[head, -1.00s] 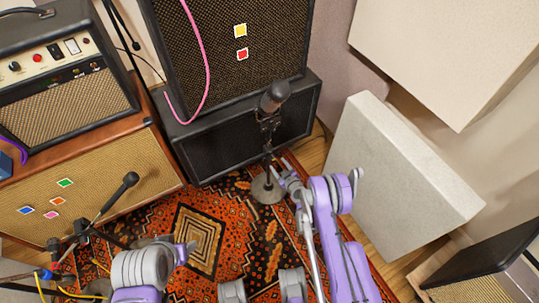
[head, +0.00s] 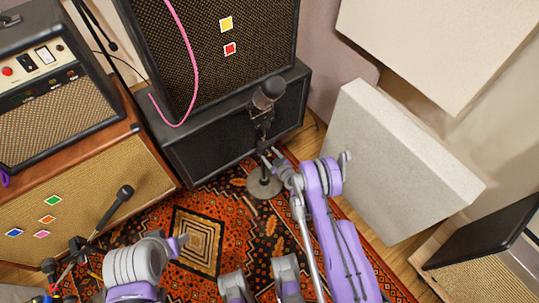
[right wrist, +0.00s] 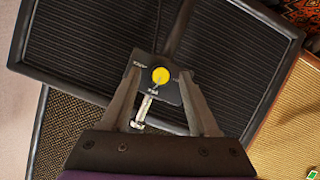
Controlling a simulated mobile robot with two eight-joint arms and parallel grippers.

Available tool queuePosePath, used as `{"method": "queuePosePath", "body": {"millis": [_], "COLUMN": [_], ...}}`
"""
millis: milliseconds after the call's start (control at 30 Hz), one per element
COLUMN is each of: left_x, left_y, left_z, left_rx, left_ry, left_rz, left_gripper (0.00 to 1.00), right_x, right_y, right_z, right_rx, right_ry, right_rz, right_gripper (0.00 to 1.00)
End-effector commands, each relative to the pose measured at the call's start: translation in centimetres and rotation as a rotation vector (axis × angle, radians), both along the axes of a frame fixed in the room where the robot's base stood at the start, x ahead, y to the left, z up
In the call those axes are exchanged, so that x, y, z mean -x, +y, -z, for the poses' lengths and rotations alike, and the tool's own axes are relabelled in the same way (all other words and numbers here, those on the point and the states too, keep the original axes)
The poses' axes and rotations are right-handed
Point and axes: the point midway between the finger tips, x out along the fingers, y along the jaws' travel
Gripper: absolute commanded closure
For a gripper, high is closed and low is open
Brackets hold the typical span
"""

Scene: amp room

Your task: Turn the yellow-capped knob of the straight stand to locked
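The straight stand (head: 265,184) is a dark post on a round grey base, with a black microphone (head: 269,92) on top. In the right wrist view its knob has a round yellow cap (right wrist: 161,76) in front of a small dark plate with white markings, too small to read. A pale bar (right wrist: 146,108) reaches down and slightly left from the cap. My right gripper (head: 269,157) is at the post; in the wrist view its open fingers (right wrist: 160,84) flank the plate and cap, with contact unclear. My left gripper (head: 181,243) is low on the left, its opening unclear.
A black speaker cabinet (head: 235,140) stands close behind the stand, with another on top. A pale panel (head: 400,165) leans at the right. Another microphone (head: 124,192) on a stand is at the left, before a tan amplifier (head: 85,205). Patterned rug (head: 225,200) covers the floor.

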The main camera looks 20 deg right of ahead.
Motion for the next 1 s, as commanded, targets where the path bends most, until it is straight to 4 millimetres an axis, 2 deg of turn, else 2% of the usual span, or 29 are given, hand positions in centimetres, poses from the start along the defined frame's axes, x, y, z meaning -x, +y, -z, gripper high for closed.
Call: {"method": "queuePosePath", "body": {"millis": [33, 300, 333, 733, 1000], "left_x": [0.0, 0.0, 0.0, 0.0, 0.0], "left_y": [0.0, 0.0, 0.0, 0.0, 0.0], "left_z": [0.0, 0.0, 0.0, 0.2, 1.1], "left_rx": [0.000, 0.000, 0.000, 0.000, 0.000], "left_ry": [0.000, 0.000, 0.000, 0.001, 0.004], "left_rz": [0.000, 0.000, 0.000, 0.000, 0.000], "left_gripper": [0.40, 0.40, 0.40, 0.40, 0.40], "right_x": [0.0, 0.0, 0.0, -0.1, -0.1], "right_y": [0.0, 0.0, 0.0, -0.1, -0.3], "right_z": [0.0, 0.0, 0.0, 0.0, 0.0], "right_rx": [0.000, 0.000, 0.000, -0.030, -0.173], "right_ry": [0.000, 0.000, 0.000, 0.010, 0.062], "right_rz": [0.000, 0.000, 0.000, 0.001, 0.002], "right_gripper": [0.49, 0.98, 1.00, 1.00, 1.00]}}
